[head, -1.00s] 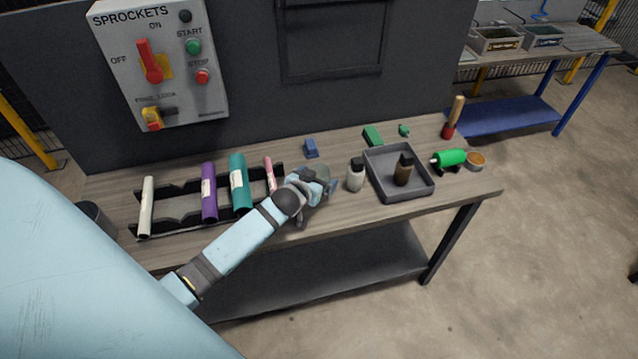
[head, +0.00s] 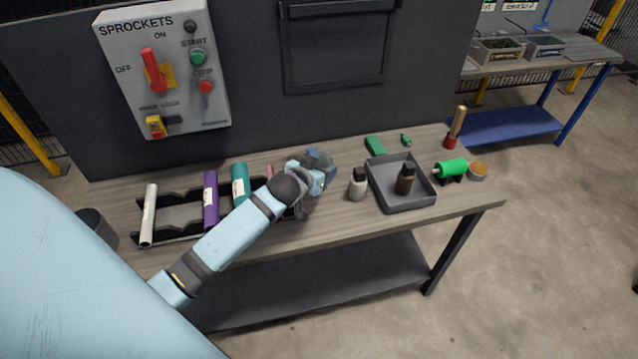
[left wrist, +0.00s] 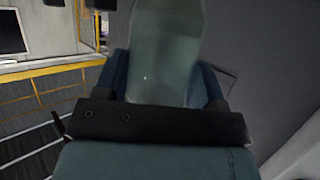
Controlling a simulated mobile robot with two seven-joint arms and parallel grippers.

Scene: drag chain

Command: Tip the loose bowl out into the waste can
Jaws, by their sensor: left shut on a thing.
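My left gripper (head: 318,171) is over the middle of the workbench, shut on a clear, greyish bowl (head: 330,167). The bowl also shows in the left wrist view (left wrist: 168,45), upper middle, between the blue fingers (left wrist: 165,82). It is see-through, and I cannot tell what is in it. A dark round can (head: 97,224), which may be the waste can, stands at the bench's left end, partly hidden by my own body. My right gripper is not in view.
A rack with a white (head: 148,215), a purple (head: 211,200) and a teal roll (head: 241,184) lies left. A pale bottle (head: 358,184) and a grey tray (head: 412,202) holding a dark bottle (head: 405,179) are right. A switch box (head: 165,70) is on the back wall.

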